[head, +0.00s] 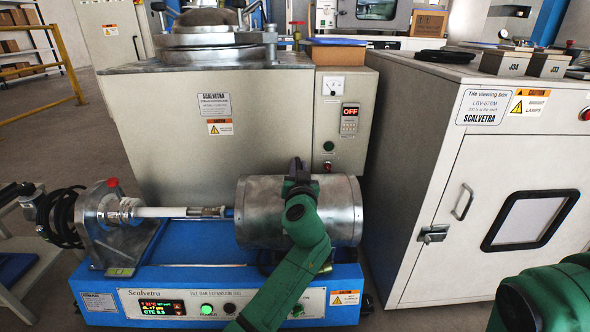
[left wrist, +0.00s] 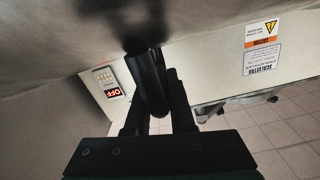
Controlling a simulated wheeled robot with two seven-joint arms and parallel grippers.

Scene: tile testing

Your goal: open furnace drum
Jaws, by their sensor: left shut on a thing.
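The furnace drum (head: 258,203) is a silver metal cylinder lying on its side on the blue expansion rig (head: 190,245). A pale rod runs from the left-hand fixture into the drum's left end. My left gripper (head: 298,178) is at the drum's front upper side, and my green arm hides part of the drum. In the left wrist view its dark fingers (left wrist: 155,108) are shut on a black handle (left wrist: 150,85) that sticks out from the drum's grey surface (left wrist: 50,40). I cannot tell whether the drum has parted at a seam. My right gripper is out of view.
A beige furnace cabinet (head: 175,130) with a red OFF display (head: 350,112) stands close behind the rig. A white tile viewing box (head: 425,170) stands to the right. A yellow rail is at far left.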

